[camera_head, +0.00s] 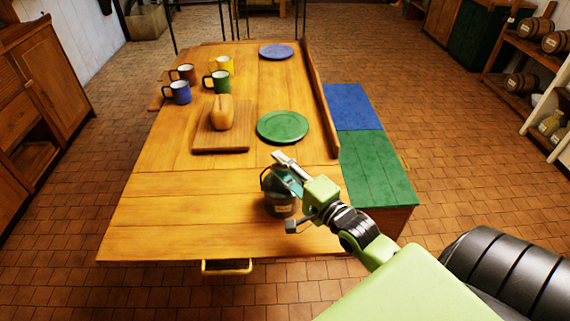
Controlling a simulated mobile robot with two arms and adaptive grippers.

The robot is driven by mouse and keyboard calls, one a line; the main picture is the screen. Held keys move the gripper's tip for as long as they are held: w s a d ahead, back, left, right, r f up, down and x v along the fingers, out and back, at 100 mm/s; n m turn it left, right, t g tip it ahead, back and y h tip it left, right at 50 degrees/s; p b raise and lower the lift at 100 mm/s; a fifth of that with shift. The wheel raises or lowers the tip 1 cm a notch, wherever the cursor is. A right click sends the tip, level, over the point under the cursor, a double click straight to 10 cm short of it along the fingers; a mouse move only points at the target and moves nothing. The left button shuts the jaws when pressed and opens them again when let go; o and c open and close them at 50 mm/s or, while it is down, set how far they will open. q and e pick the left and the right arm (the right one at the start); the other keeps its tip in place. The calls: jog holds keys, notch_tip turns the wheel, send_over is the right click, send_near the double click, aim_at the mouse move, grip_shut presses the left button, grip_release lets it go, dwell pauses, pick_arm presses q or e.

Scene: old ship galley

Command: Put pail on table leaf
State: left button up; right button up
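My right gripper (283,190) reaches in from the lower right. Its two fingers are spread wide, one above the pail's rim and one at its near right side. Part of the pail is hidden behind the gripper, and I cannot tell whether the fingers touch it. My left gripper is not in view.
Beyond the leaf are a green plate (283,126), a cutting board (207,145) with a bread loaf (222,112), several mugs (177,92) and a blue plate (276,51). The leaf's left side is clear.

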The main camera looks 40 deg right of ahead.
jog(key=shift+s, duration=0.1)
jog(key=s+b, duration=0.1)
jog(key=s, duration=1)
jog(key=shift+s+d+r, duration=0.15)
jog(key=shift+s+d, duration=0.25)
